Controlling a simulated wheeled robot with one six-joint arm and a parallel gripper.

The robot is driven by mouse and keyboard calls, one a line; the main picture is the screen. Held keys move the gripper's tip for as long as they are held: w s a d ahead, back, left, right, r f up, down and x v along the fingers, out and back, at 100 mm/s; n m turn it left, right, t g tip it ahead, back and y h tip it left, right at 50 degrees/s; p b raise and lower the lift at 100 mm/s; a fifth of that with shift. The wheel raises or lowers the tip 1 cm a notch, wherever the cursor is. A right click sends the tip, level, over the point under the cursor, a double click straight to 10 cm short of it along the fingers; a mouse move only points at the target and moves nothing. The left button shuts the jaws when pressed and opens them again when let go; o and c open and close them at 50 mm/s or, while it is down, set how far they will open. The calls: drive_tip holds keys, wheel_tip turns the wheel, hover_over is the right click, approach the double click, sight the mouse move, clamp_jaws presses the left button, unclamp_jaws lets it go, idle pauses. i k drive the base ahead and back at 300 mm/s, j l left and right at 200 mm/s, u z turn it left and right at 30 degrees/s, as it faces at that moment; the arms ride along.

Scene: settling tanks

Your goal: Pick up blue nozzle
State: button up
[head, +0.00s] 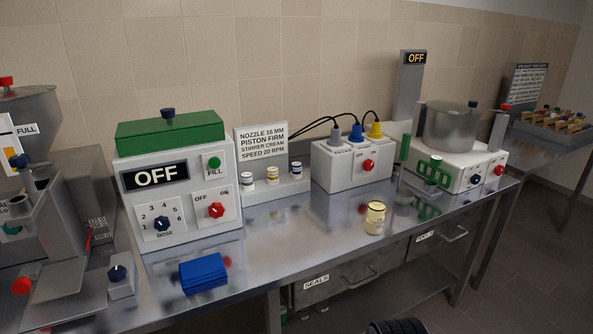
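I cannot tell for sure which thing is the blue nozzle. A rack (543,128) on the far right table holds several small coloured pieces, some of them dark or bluish, too small to make out. A blue plug-like piece (356,132) with a black cable stands on a white box, between a grey one and a yellow one. My gripper is not clearly in view.
A blue block (203,272) and a cream jar (375,218) stand on the steel bench (300,245). Behind are a green-topped box reading OFF (170,180), a sign reading NOZZLE 16 MM (262,145) and a metal pot (450,128). The bench's front middle is mostly clear.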

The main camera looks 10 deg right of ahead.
sight(296, 167)
drive_tip(key=i+j+z, duration=0.25)
drive_tip(key=i, duration=0.3)
drive_tip(key=i+j+z, duration=0.25)
drive_tip(key=i, duration=0.25)
